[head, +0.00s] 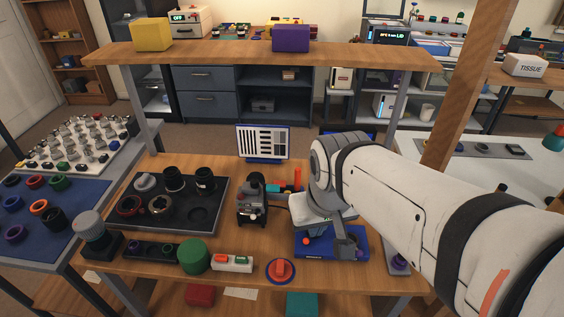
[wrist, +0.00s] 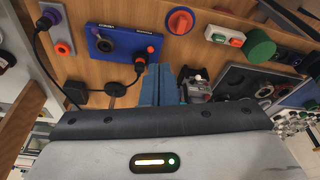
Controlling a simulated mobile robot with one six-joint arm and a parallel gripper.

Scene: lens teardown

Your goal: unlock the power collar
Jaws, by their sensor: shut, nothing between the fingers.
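A blue panel (head: 345,255) lies near the table's front edge. It also shows in the wrist view (wrist: 121,63), with a dark round collar (wrist: 105,45) on it and a black plug (wrist: 140,57) with a cable beside an orange-red knob (wrist: 151,49). I cannot tell for sure which of these is the power collar. My gripper (wrist: 157,68) is shut and empty, its two blue fingers side by side. In the wrist view the fingertips are just below and to the right of the plug, seemingly apart from it. In the head view my arm hides part of the panel.
A red dial (wrist: 180,20) and a green cylinder (head: 193,257) stand to one side of the panel. A grey device (head: 251,205) is close to my gripper. A black tray (head: 200,222) holds lens parts. A black adapter (wrist: 75,91) and cables lie beside the panel. A shelf (head: 260,54) spans the back.

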